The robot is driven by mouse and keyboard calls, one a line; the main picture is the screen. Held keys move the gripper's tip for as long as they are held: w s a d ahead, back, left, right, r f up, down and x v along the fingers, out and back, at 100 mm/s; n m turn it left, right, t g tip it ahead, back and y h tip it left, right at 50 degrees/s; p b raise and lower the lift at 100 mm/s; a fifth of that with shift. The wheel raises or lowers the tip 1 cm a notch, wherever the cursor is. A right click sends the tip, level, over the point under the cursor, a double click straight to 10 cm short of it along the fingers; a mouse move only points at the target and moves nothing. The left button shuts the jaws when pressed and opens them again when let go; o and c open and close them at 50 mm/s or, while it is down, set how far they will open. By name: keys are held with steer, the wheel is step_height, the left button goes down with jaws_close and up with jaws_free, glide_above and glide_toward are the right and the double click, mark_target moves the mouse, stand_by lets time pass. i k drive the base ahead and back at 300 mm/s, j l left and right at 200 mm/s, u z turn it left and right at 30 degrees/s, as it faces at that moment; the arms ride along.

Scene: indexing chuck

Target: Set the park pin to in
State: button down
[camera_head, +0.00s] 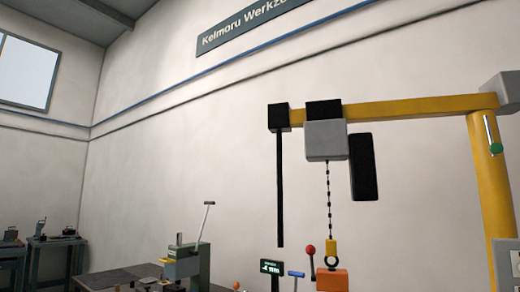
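I cannot pick out the park pin for sure. A yellow jib crane (420,105) stands at the right, and a green ball knob (496,148) on a thin pale rod shows at the top of its column (487,190). A lever with a red ball knob (310,249), a blue-topped handle (296,274) and a small display (271,267) show low in the picture. Their lower parts are cut off by the bottom edge. My gripper is not in view.
A hoist (326,140) hangs from the crane boom. Its chain (328,200) and yellow hook block (330,247) hang above an orange block (332,280). A grey-green machine with a tall lever (187,262) stands on a dark bench (105,279). More benches (57,254) stand far left.

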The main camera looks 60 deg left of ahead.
mark_target(495, 148)
steer(key=k+j, duration=0.1)
steer(key=j, duration=0.5)
steer(key=k+j+u, duration=0.1)
steer(key=j, duration=0.5)
steer(key=k+j, duration=0.1)
steer(key=j, duration=0.5)
steer(key=k+j+u, duration=0.1)
steer(key=j, duration=0.5)
steer(key=j+u, duration=0.1)
steer(key=u, duration=0.6)
steer(key=j+u, duration=0.15)
steer(key=u, duration=0.2)
steer(key=z, duration=1.5)
